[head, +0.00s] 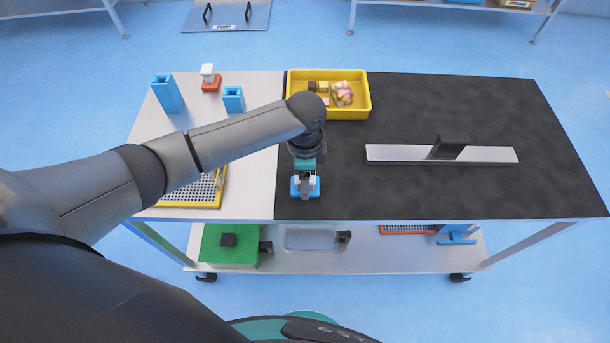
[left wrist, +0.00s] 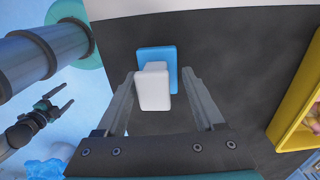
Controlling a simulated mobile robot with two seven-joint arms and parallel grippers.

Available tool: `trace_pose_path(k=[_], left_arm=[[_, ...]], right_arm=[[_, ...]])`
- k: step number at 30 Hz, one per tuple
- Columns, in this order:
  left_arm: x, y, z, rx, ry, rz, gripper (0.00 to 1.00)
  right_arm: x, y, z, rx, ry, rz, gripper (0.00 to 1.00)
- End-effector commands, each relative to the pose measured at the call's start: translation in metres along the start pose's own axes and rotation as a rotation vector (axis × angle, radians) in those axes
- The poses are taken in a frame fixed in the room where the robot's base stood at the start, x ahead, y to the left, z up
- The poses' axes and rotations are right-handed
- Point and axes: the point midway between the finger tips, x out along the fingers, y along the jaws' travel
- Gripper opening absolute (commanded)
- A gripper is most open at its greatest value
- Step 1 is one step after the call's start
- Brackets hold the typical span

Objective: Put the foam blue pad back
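The blue pad (head: 314,190) lies on the black mat near the table's front edge, left of centre. In the left wrist view the blue pad (left wrist: 173,60) has a white block-shaped handle (left wrist: 153,90) standing on it. My left gripper (head: 305,178) points down over it. Its fingers (left wrist: 160,78) are apart, one on each side of the white handle, with a visible gap on the right side. My right gripper (left wrist: 62,104) shows only at the left of the left wrist view, off the table, with its fingers apart and empty.
A yellow bin (head: 291,108) with snacks stands behind my left gripper. A grey bar (head: 400,153) with a black block lies to the right. Blue holders (head: 168,94) and an orange pad with white handle (head: 210,83) stand at the back left. A yellow-edged grid tray (head: 222,190) is partly behind my arm.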

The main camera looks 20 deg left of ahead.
Motion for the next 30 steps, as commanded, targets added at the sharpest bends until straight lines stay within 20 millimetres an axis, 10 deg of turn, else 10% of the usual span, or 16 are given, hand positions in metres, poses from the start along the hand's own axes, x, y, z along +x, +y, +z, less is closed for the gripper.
trace_pose_path(k=[11,30], left_arm=[[-0.01,0.0,0.0,0.0,0.002,-0.001,0.71],[-0.12,0.0,0.0,0.0,0.001,0.001,0.71]], right_arm=[[-0.003,0.0,0.0,0.001,-0.001,0.001,0.92],[-0.024,0.003,-0.001,0.002,-0.002,0.003,0.92]])
